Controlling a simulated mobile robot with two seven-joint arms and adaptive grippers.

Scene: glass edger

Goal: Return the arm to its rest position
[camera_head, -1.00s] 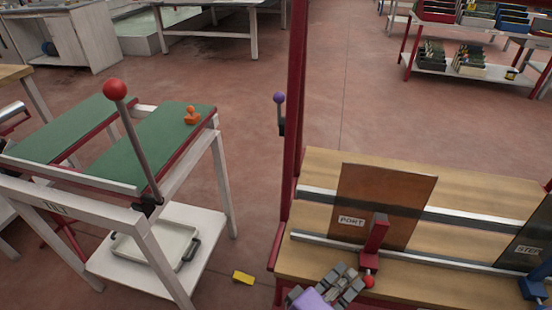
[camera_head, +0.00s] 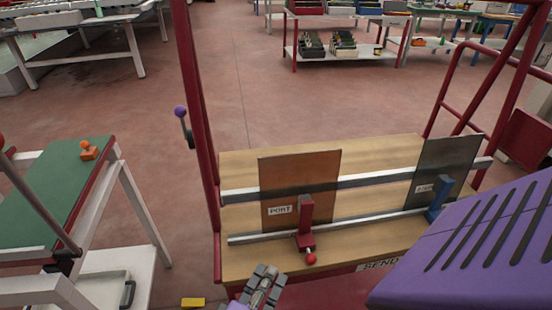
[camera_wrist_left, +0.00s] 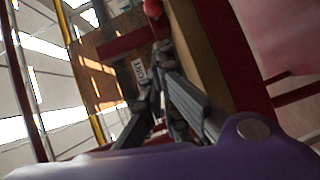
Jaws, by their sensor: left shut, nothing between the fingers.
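My left gripper (camera_head: 267,272) is at the bottom middle of the head view, by the near edge of the wooden bench (camera_head: 350,252). Its fingers are shut and hold nothing. It is left of and nearer than the red clamp with a red ball (camera_head: 311,259), apart from it in the picture. The left wrist view shows the fingers (camera_wrist_left: 163,68) from behind, with the red ball (camera_wrist_left: 153,9) beyond them. A large purple housing with dark slots (camera_head: 470,245), part of my own body, fills the lower right of the head view. My right gripper is not in view.
A brown PORT panel (camera_head: 300,180) and a dark panel (camera_head: 440,175) stand along the bench rails. A red post (camera_head: 198,130) rises at the bench's left. A green-topped table (camera_head: 65,185) with an orange stamp-like object (camera_head: 88,150) is at left. Open floor lies behind.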

